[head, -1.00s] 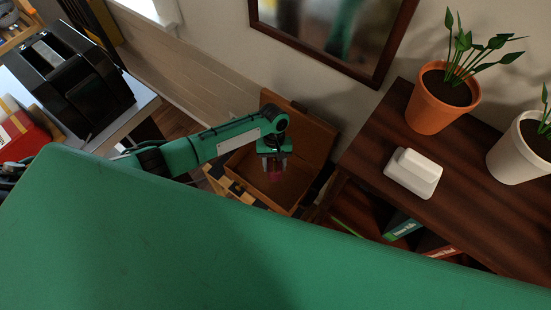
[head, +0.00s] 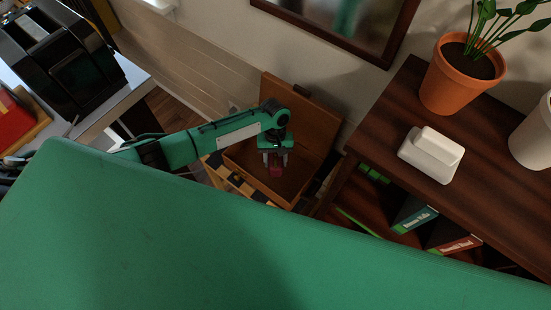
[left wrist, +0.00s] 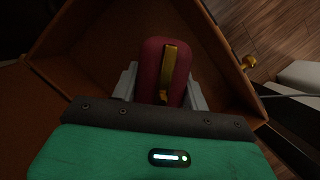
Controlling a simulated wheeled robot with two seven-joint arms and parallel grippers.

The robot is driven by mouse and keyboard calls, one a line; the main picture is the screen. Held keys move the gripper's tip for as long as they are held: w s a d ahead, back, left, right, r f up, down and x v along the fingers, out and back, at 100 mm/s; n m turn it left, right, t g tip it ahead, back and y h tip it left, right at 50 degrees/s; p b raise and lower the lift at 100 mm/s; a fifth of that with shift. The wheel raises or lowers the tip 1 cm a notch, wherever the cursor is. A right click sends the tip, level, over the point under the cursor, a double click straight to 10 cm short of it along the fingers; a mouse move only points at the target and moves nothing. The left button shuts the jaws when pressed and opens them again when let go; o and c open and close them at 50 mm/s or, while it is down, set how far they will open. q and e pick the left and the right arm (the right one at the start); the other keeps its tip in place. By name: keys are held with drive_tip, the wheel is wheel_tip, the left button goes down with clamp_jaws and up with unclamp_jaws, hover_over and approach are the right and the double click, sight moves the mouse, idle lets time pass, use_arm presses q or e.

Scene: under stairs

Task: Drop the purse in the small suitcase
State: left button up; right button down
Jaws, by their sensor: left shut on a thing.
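My left gripper (head: 275,160) hangs over the open small suitcase (head: 316,130), shut on the purse (head: 276,171). The purse is dark red; in the left wrist view the purse (left wrist: 149,62) shows a gold strip down its middle and sits between the two grey fingers. The brown suitcase (left wrist: 90,49) lies around and below it in that view, its lid raised at the back in the head view. The purse appears above the suitcase floor; whether it touches the floor is hard to tell. My right gripper is out of view.
A dark wooden shelf (head: 390,125) stands close right of the suitcase, with a potted plant (head: 460,80), a white object (head: 431,153) and binders. A checkered surface (head: 257,194) lies beneath the suitcase. A black appliance (head: 65,65) stands at the left.

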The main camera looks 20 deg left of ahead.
use_arm(q)
drive_tip(key=o, duration=1.5)
drive_tip(key=v, duration=1.3)
drive_tip(key=shift+w+r, duration=0.1)
drive_tip(key=shift+r, duration=0.3)
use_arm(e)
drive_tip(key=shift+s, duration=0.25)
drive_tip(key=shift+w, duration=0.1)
